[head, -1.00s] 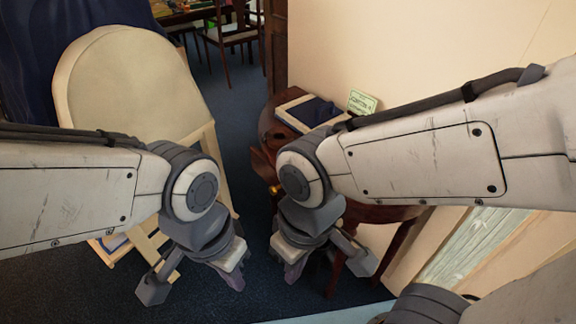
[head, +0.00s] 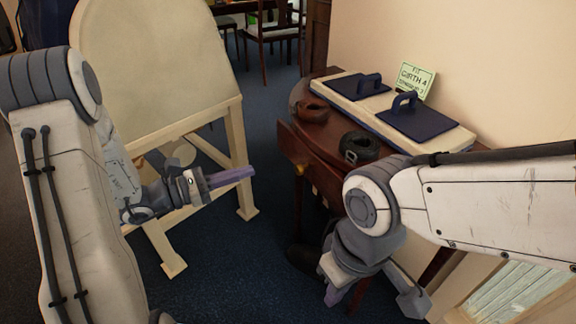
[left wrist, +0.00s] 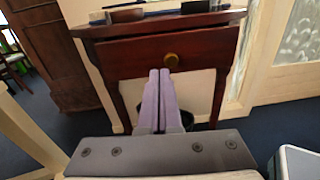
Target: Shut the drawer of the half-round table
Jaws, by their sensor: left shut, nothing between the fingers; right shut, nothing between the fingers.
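The half-round table (head: 332,147) is dark reddish-brown wood against the wall, right of centre in the head view. Its drawer (head: 292,147) juts out from under the top on the left side, apparently partly open; how far is hard to tell. The drawer has a round brass knob (head: 299,170). My left gripper (head: 250,173) is shut and empty, pointing at the drawer front from the left with a gap. My right gripper (head: 334,296) is shut, low in front of the table.
On the table lie a brown coil (head: 311,110), a black buckled coil (head: 360,148) and a pale board (head: 450,136) with two dark blue handled pads and a green sign (head: 413,78). A cream rounded stand (head: 160,60) is behind my left arm. Bare floor separates it from the table.

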